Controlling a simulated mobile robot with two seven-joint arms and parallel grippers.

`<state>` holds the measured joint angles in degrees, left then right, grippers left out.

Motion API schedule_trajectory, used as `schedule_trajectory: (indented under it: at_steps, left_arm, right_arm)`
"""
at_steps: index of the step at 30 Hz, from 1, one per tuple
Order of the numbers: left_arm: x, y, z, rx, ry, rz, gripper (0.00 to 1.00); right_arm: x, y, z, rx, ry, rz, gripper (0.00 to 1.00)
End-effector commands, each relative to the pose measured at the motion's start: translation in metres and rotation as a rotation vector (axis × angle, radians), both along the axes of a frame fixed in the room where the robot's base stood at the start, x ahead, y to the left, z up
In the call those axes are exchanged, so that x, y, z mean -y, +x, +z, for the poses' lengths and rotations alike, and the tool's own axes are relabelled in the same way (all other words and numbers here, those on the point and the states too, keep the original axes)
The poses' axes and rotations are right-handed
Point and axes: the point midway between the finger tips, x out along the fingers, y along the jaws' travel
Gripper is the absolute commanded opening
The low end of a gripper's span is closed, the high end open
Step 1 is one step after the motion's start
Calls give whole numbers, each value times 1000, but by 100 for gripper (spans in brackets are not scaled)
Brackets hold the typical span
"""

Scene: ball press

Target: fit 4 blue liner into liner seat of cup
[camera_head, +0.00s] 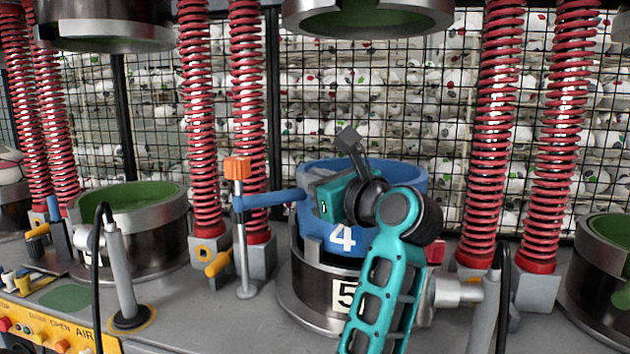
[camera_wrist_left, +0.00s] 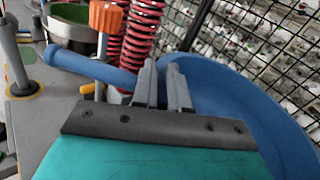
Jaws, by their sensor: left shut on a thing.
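The blue liner (camera_head: 310,230), marked with a white 4, is an open round ring with a handle (camera_head: 270,199) sticking out to the left. It is above or partly in a grey metal cup (camera_head: 305,290) whose plate reads 5, partly covered by my arm. I cannot tell whether the liner is seated; a dark band shows between the two. My left gripper (camera_wrist_left: 163,80) is shut on the liner where the handle joins the ring. In the head view its wrist and arm cover the liner's right front. The liner's ring also shows in the left wrist view (camera_wrist_left: 225,95). My right gripper is out of view.
Red springs (camera_head: 195,110) rise on both sides. A round press head (camera_head: 368,18) hangs above the cup. Another green-lined cup (camera_head: 130,200) is at left. A wire mesh (camera_head: 400,85) closes the back.

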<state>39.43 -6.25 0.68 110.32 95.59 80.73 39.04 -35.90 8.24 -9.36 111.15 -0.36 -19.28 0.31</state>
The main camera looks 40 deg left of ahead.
Motion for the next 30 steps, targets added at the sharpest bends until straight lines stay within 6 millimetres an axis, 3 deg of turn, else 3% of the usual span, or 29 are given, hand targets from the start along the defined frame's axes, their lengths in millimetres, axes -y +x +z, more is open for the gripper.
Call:
schedule_trajectory:
  at_steps: [30]
  left_arm:
    - [0,0,-31,6,2,0,0]
  right_arm:
    - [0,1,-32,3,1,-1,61]
